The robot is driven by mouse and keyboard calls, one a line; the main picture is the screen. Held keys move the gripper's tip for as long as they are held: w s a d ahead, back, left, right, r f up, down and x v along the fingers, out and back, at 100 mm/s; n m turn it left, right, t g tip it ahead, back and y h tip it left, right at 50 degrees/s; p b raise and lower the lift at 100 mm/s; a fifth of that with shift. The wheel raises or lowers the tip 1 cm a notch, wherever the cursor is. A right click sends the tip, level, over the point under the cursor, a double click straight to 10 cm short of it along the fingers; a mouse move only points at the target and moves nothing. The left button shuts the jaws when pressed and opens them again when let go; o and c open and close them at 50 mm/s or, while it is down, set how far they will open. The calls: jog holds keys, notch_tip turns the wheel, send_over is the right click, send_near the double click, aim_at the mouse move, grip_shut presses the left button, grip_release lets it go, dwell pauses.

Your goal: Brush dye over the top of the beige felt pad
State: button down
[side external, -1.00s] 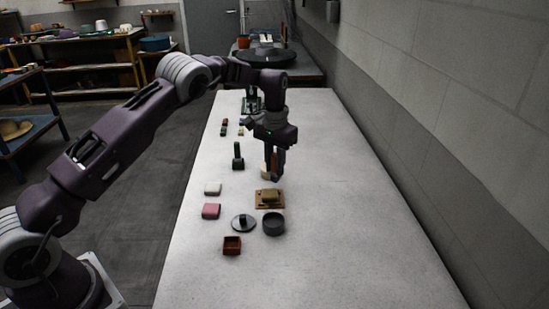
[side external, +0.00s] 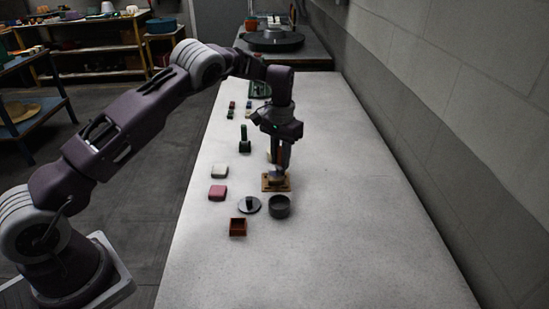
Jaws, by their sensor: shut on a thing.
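The beige felt pad (side external: 275,179) lies on a small brown board (side external: 267,188) on the pale table, partly hidden by my gripper. My gripper (side external: 282,168) points down over the pad's right part. It is shut on a slim brown-handled thing, apparently the brush (side external: 280,159), mostly hidden between the fingers. The brush's lower end is at or just above the pad; I cannot tell if they touch. A dark grey round pot (side external: 279,207) stands just in front of the board; its contents are too dark to make out.
A pink block (side external: 218,193), a white block (side external: 220,172) and a dark green upright tool (side external: 244,140) stand left. The table's right side is clear.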

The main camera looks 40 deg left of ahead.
jog(key=shift+s+d, duration=0.7)
jog(key=shift+d, duration=0.25)
jog(key=shift+s+a, duration=1.05)
jog(key=shift+a, duration=0.05)
jog(key=shift+w+d, duration=1.1)
notch_tip(320, 180, up, 8)
jog(key=shift+s, duration=0.1)
